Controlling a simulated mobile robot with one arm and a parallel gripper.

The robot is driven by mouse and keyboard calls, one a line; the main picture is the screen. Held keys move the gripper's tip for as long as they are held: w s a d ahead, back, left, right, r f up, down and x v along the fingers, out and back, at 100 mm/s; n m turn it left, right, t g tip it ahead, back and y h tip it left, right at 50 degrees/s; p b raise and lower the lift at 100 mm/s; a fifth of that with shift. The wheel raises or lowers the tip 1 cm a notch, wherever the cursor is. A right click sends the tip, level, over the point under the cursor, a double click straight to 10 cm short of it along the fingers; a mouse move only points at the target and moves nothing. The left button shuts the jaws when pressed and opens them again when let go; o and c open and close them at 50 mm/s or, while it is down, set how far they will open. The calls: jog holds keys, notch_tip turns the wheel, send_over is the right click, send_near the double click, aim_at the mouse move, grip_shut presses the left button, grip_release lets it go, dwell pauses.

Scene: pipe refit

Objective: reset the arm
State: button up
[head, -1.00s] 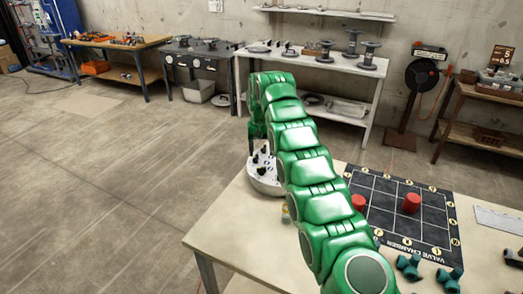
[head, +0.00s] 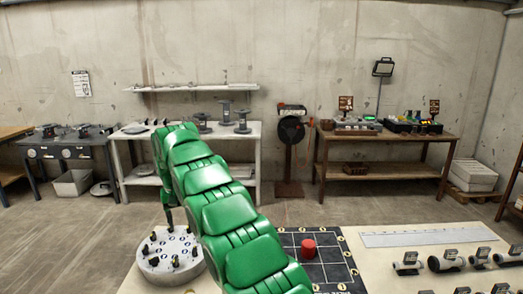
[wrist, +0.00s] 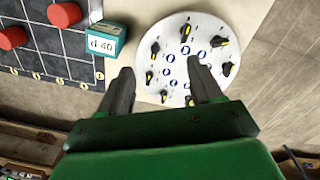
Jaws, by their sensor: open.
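My green arm (head: 228,222) reaches out over the table and bends down at its far end. My gripper (wrist: 162,90) is open and empty, its two dark fingers apart in the wrist view. In the head view one dark finger shows beside the round white board (head: 152,262). The board carries several black and yellow knobs and also shows in the wrist view (wrist: 178,35), ahead of and partly behind the fingers.
A dark grid mat (head: 335,272) holds a red cylinder (head: 308,249); the wrist view shows two red cylinders and a teal block (wrist: 106,40) marked 40 at its edge. Several valve-like parts (head: 447,261) lie at right. Benches (head: 385,150) line the back wall; open floor lies between.

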jog(key=s+d+r+m, duration=0.1)
jog(key=s+d+r, duration=0.25)
jog(key=d, duration=0.45)
jog(key=s+d+r+m, duration=0.1)
jog(key=s+d+r, duration=0.1)
jog(key=d+r, duration=0.35)
jog(key=s+d+r+m, duration=0.1)
jog(key=s+d, duration=1.1)
jog(key=d, duration=0.4)
jog(key=s+d+f, duration=0.2)
jog(key=s+d, duration=0.1)
jog(key=s, duration=0.7)
jog(key=s+d+f+m+g, duration=0.1)
jog(key=s+d, duration=0.3)
jog(key=s, duration=0.7)
jog(key=s+d+f, duration=0.4)
jog(key=s, duration=0.7)
jog(key=shift+s+m+g+y, duration=0.2)
jog(key=shift+m+g+y, duration=0.1)
jog(key=shift+m+g, duration=0.1)
